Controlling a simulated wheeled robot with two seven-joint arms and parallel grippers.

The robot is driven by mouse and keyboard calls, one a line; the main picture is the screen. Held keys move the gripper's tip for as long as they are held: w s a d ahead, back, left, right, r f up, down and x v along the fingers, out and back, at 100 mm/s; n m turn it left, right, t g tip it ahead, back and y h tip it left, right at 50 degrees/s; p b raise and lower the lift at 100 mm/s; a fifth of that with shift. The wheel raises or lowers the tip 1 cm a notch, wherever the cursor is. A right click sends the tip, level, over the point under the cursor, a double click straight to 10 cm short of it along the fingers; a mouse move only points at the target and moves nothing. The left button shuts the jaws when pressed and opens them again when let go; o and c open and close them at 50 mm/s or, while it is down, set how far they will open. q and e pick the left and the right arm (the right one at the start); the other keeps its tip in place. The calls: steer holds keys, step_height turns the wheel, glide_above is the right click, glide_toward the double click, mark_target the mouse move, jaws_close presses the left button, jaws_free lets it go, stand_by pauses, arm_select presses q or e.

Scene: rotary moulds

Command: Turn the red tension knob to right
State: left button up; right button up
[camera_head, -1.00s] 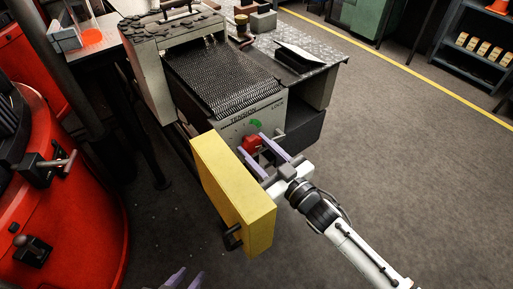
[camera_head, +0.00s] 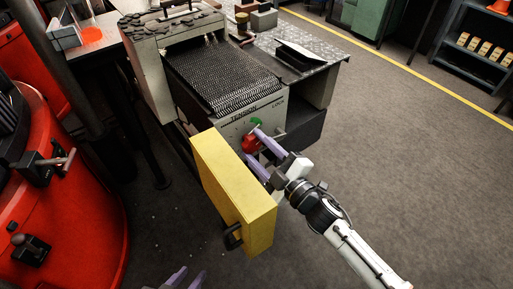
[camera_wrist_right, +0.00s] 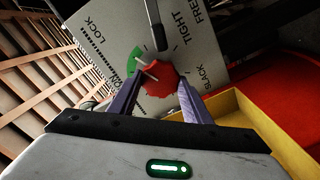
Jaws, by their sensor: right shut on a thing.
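The red tension knob (camera_head: 250,143) is on the front panel (camera_head: 262,112) of the conveyor machine, below the word TENSION. In the right wrist view the red knob (camera_wrist_right: 158,78) sits between the fingers, with a white pointer line toward a green arc (camera_wrist_right: 134,60). My right gripper (camera_head: 254,152) is shut on the knob, one finger on each side, and its wrist is tilted. In the right wrist view its purple fingers (camera_wrist_right: 158,92) flank the knob. My left gripper (camera_head: 180,279) shows only its purple fingertips at the bottom edge, apart from everything; its opening is unclear.
A yellow open panel (camera_head: 232,192) stands just left of my right gripper. A red machine (camera_head: 70,220) fills the left side. The floor (camera_head: 410,170) at right is clear.

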steer(key=shift+n, duration=1.2)
steer(key=o, duration=1.1)
steer(key=shift+c, duration=0.2)
steer(key=v, duration=1)
steer(key=shift+s, duration=0.15)
